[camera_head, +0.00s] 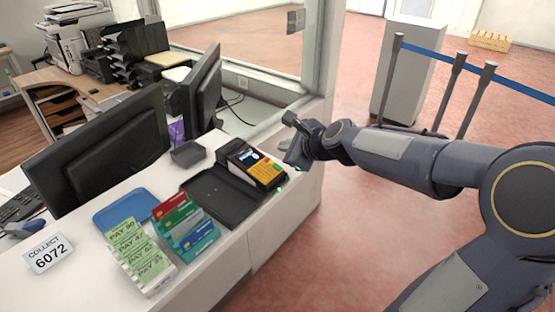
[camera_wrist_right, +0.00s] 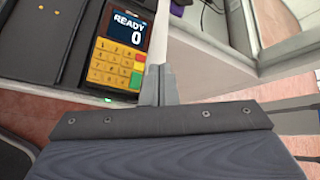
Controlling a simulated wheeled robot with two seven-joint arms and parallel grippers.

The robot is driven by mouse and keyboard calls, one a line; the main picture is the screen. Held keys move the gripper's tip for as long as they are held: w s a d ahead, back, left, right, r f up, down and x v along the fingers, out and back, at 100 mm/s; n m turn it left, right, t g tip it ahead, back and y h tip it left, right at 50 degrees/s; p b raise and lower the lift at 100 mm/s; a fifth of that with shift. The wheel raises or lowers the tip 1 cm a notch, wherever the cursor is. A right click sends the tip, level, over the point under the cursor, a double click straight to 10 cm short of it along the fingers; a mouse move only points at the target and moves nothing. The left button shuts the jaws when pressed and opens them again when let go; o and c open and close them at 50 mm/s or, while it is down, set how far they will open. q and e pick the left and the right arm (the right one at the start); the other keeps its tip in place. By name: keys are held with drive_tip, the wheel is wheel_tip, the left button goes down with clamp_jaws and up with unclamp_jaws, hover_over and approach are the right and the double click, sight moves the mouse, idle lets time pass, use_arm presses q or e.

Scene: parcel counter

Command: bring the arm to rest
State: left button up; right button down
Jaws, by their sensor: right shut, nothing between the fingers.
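My right arm (camera_head: 410,160) reaches in from the right in the head view. Its gripper (camera_head: 293,160) is at the counter's right edge, just right of the payment terminal. In the wrist view the fingers (camera_wrist_right: 158,85) are shut together with nothing between them, beside the terminal's keypad. The payment terminal (camera_head: 262,168) is dark with a yellow keypad; in the wrist view its screen (camera_wrist_right: 126,32) reads "READY 0". I cannot tell whether the fingers touch it. My left gripper is not in view.
On the counter are a black tray (camera_head: 222,199), a card rack (camera_head: 187,228), pay slips (camera_head: 138,256), a blue tray (camera_head: 120,207), a "COLLECT 6072" sign (camera_head: 48,252) and monitors (camera_head: 105,150). A glass partition post (camera_head: 322,60) stands behind the gripper. Floor at right is open before the belt posts (camera_head: 478,100).

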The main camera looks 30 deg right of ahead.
drive_tip(key=shift+r, duration=0.2)
idle(0.3)
drive_tip(key=s+a+f+n+g, duration=0.2)
drive_tip(key=s+a+n, duration=0.2)
drive_tip(key=s+n, duration=0.4)
drive_tip(key=s+a+f+n+g+y, duration=0.1)
drive_tip(key=s+a+f+n+g, duration=0.1)
drive_tip(key=s+n, duration=0.6)
drive_tip(key=s+a+f+n+g+y, duration=0.1)
drive_tip(key=s+a+f+n+g, duration=0.1)
drive_tip(key=s+a+n, duration=0.4)
drive_tip(key=s+f+n, duration=0.1)
drive_tip(key=s+n, duration=0.2)
drive_tip(key=s, duration=0.2)
drive_tip(key=shift+s+f, duration=0.2)
drive_tip(key=shift+s, duration=0.1)
idle(0.7)
drive_tip(key=w+d+r+m+t, duration=0.2)
drive_tip(key=w+d+r+m, duration=0.2)
drive_tip(key=w+m, duration=0.4)
drive_tip(key=w+d+r+m+t+h+p, duration=0.1)
drive_tip(key=w+d+r+m+t, duration=0.1)
drive_tip(key=w+m, duration=0.6)
drive_tip(key=w+d+r+m+t+h+p, duration=0.1)
drive_tip(key=w+d+r+m+t, duration=0.1)
drive_tip(key=w+d+r+m, duration=0.3)
drive_tip(key=w+m, duration=0.4)
drive_tip(key=w, duration=0.3)
drive_tip(key=shift+w+d+r, duration=0.3)
drive_tip(key=shift+w, duration=0.1)
